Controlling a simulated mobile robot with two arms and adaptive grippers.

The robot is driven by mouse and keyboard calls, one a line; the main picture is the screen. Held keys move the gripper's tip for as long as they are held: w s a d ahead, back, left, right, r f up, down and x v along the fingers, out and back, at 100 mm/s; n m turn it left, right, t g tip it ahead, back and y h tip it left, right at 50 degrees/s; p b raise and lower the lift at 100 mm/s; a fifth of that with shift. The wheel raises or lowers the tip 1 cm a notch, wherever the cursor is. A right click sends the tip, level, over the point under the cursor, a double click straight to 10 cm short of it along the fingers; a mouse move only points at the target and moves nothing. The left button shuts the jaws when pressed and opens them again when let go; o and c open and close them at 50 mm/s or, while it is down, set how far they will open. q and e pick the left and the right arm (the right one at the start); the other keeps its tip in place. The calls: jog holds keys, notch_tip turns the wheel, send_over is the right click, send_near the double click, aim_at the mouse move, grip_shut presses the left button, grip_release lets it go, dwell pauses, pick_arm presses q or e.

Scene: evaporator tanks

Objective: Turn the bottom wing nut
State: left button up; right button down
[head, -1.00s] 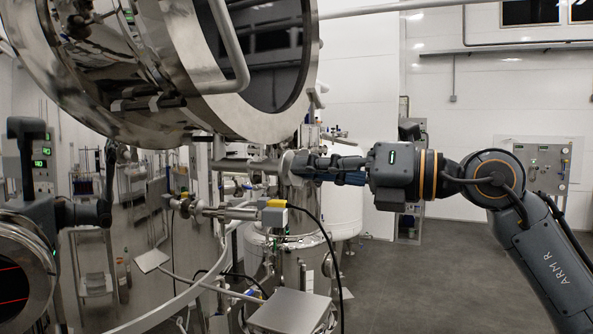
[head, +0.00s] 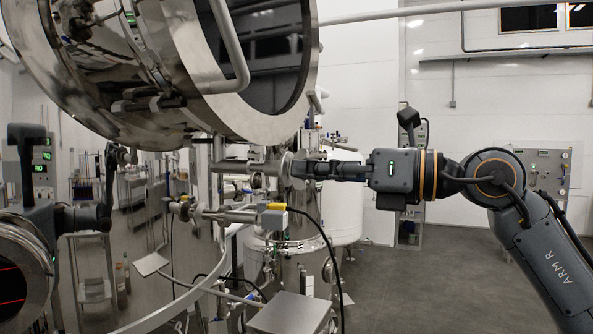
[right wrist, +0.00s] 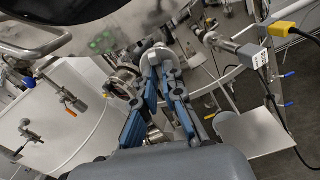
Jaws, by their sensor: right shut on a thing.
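In the head view my right gripper (head: 300,168) reaches in level from the right to a round clamp (head: 287,165) on the pipe under the big steel vessel. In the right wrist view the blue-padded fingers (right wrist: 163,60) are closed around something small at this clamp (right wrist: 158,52). The wing nut is mostly hidden between the fingertips, so its angle cannot be told. My left gripper (head: 108,170) is at the left of the head view, away from the clamp, seen edge-on; its opening cannot be told.
The polished vessel (head: 230,115) hangs above the right gripper. A white tank (head: 342,200) stands behind, and a metal box (head: 290,312) is low in front. The floor at right is open.

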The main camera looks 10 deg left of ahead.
jog(key=shift+f+n, duration=0.1)
jog(key=shift+n, duration=0.4)
jog(key=shift+n, duration=1.2)
jog(key=shift+n+b, duration=0.4)
jog(key=shift+n, duration=0.4)
jog(key=c, duration=1.4)
grip_release()
jog(key=shift+d, duration=0.15)
